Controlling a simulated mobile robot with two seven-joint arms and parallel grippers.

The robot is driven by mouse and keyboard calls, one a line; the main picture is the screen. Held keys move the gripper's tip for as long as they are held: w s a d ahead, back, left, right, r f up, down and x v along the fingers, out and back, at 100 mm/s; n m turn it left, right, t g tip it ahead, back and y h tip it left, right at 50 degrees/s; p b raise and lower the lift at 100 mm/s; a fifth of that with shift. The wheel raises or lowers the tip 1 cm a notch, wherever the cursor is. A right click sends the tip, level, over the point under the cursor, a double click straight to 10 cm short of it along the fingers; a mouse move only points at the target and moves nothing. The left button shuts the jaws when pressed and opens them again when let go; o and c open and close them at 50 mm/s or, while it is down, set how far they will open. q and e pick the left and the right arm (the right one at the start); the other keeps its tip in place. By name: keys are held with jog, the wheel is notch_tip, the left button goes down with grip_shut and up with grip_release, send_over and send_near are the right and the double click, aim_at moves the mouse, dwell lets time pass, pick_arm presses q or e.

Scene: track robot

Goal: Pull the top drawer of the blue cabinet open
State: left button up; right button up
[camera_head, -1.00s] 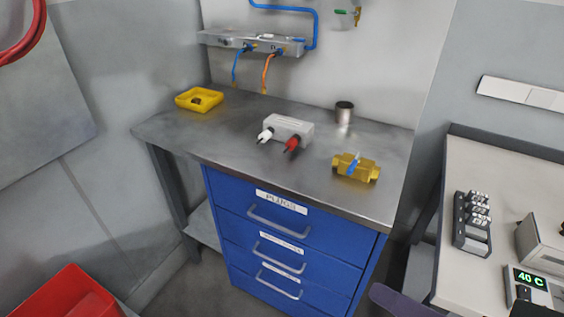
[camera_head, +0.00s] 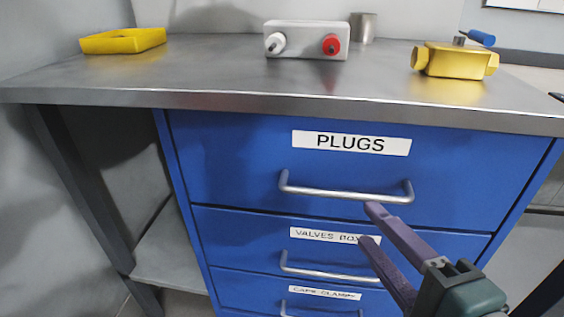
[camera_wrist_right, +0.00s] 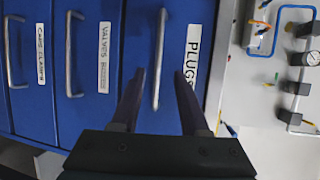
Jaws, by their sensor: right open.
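The blue cabinet (camera_head: 220,165) stands under a metal worktop. Its top drawer (camera_head: 240,150), labelled PLUGS, is closed and flush with the front. The drawer's silver bar handle (camera_head: 330,191) runs crosswise; it also shows in the right wrist view (camera_wrist_right: 161,40). My right gripper (camera_head: 369,223) is open and empty, its fingers pointing at the cabinet front near the handle's right end. In the right wrist view its fingertips (camera_wrist_right: 159,74) appear on either side of the handle. I cannot tell how much depth separates them from the bar. My left gripper is out of view.
Two lower drawers, labelled VALVES (camera_head: 240,230) and CAPS (camera_head: 245,290), are closed. On the worktop (camera_head: 210,75) are a yellow tray (camera_head: 122,41), a grey box with plugs (camera_head: 300,38), a metal cup (camera_head: 364,28) and a yellow fitting (camera_head: 455,62). The worktop edge overhangs the drawers.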

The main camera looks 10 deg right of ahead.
aim_at(345, 197)
jog(key=b+x, duration=0.1)
jog(key=x, duration=0.4)
jog(key=b+x, duration=0.1)
jog(key=x, duration=0.3)
jog(key=shift+w+d+f, duration=0.15)
jog(key=shift+w, duration=0.2)
grip_shut()
dwell(1.0)
